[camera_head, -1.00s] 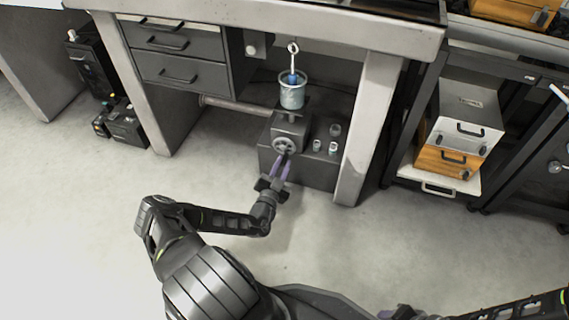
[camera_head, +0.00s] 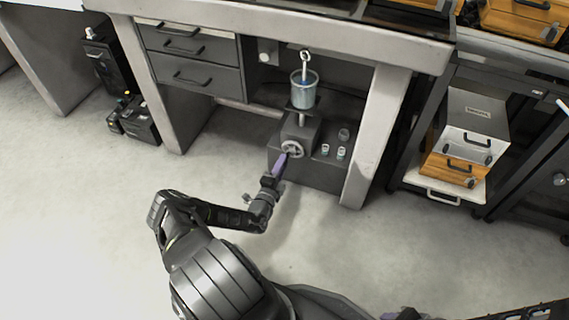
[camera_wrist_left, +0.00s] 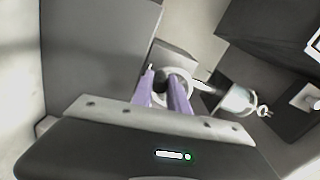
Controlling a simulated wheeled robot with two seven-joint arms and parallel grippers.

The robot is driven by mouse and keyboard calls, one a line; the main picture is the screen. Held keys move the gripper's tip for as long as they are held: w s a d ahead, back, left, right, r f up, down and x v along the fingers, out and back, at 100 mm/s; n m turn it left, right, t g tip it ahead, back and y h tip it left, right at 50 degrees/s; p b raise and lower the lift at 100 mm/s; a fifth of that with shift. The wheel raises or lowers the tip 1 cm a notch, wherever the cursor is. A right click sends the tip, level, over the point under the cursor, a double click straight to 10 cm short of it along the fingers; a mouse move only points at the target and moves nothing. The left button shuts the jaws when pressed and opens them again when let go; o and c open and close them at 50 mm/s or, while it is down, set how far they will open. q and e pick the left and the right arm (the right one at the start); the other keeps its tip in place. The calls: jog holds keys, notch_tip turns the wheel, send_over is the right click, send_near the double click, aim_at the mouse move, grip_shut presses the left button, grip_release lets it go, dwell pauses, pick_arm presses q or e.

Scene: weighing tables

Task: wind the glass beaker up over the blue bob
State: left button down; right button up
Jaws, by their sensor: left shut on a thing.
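The glass beaker (camera_head: 304,94) stands upright on a small dark platform on a post above the jack (camera_head: 299,133), under the table. The blue bob (camera_head: 304,76) hangs from a ringed rod; its lower part is inside the beaker, seen dimly through the glass. The beaker also shows in the left wrist view (camera_wrist_left: 238,103). My left gripper (camera_head: 284,158) is shut on the jack's handwheel (camera_head: 292,149), its purple fingers at the wheel (camera_wrist_left: 172,84) in the wrist view. My right gripper (camera_head: 405,314) shows only partly at the bottom edge; its jaws cannot be made out.
Small glass vessels (camera_head: 341,153) stand on the dark base right of the jack. The table's right leg (camera_head: 378,135) is close by on the right. Drawers (camera_head: 198,77) hang on the left. The floor in front is clear.

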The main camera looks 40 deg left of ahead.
pick_arm(q)
jog(key=m, duration=0.1)
jog(key=r+m+p, duration=0.1)
jog(key=m, duration=0.1)
jog(key=shift+s+a+m+p, duration=0.15)
jog(key=shift+a+m+p, duration=0.15)
jog(key=shift+a, duration=0.1)
jog(key=shift+s+a+r+m+p, duration=0.1)
jog(key=shift+m+p, duration=0.1)
jog(key=shift+m, duration=0.3)
jog(key=shift+w+a+r+m+p, duration=0.15)
jog(key=shift+m+p, duration=0.1)
jog(key=shift+m, duration=0.25)
jog(key=shift+s+d+r+m+p, duration=0.1)
jog(key=shift+s+m+p, duration=0.1)
jog(key=shift+m, duration=0.3)
jog(key=c, duration=1.3)
grip_release()
jog(key=shift+a, duration=0.1)
